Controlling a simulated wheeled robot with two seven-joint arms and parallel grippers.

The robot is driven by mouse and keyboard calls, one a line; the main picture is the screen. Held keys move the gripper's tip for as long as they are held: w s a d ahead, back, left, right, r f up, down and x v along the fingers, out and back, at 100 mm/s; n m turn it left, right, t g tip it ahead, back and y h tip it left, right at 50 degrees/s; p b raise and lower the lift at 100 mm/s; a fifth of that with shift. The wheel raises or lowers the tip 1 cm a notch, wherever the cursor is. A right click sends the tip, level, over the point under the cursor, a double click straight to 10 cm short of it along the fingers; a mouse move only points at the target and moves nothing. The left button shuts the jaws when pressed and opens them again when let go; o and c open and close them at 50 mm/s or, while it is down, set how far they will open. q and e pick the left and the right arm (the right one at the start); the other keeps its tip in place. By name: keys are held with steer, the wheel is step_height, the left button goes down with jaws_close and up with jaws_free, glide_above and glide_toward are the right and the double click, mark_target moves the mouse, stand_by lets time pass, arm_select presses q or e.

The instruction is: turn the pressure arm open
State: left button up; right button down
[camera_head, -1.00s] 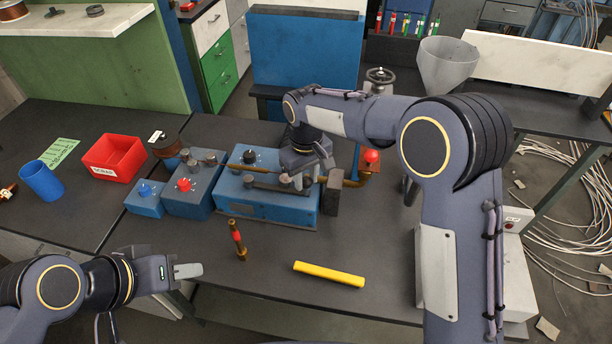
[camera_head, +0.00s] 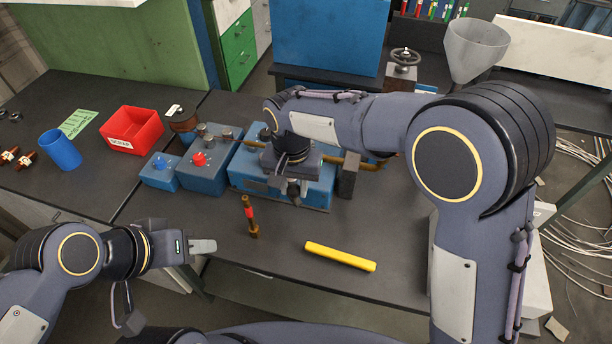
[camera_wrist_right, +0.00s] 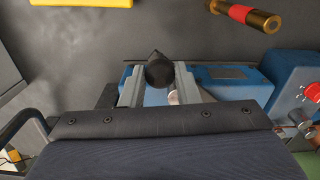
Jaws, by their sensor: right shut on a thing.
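The blue bending machine (camera_head: 250,180) stands on the dark bench, with a brass pipe (camera_head: 372,166) sticking out to its right. My right gripper (camera_head: 293,190) is over the machine's front edge, pointing down. In the right wrist view its fingers (camera_wrist_right: 160,75) are shut on a dark, pointed knob (camera_wrist_right: 160,70), which seems to belong to the pressure arm. The rest of the pressure arm is hidden under my right wrist. My left gripper (camera_head: 203,246) is empty at the bench's front edge, apart from the machine; its finger gap does not show.
A yellow bar (camera_head: 340,256) and a brass piece with a red band (camera_head: 250,215) lie in front of the machine. Smaller blue boxes (camera_head: 205,172), a red bin (camera_head: 132,130) and a blue cup (camera_head: 61,150) stand to the left.

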steer(key=shift+s+a+m, duration=0.35)
steer(key=shift+a+m, duration=0.2)
steer(key=shift+a, duration=0.1)
steer(key=shift+s+a+m, duration=0.35)
steer(key=shift+a+m, duration=0.2)
steer(key=shift+a, duration=0.05)
steer(key=c, duration=1.1)
jaws_free()
steer(key=shift+a, duration=0.1)
step_height(320, 180, up, 8)
steer(key=shift+f, duration=0.1)
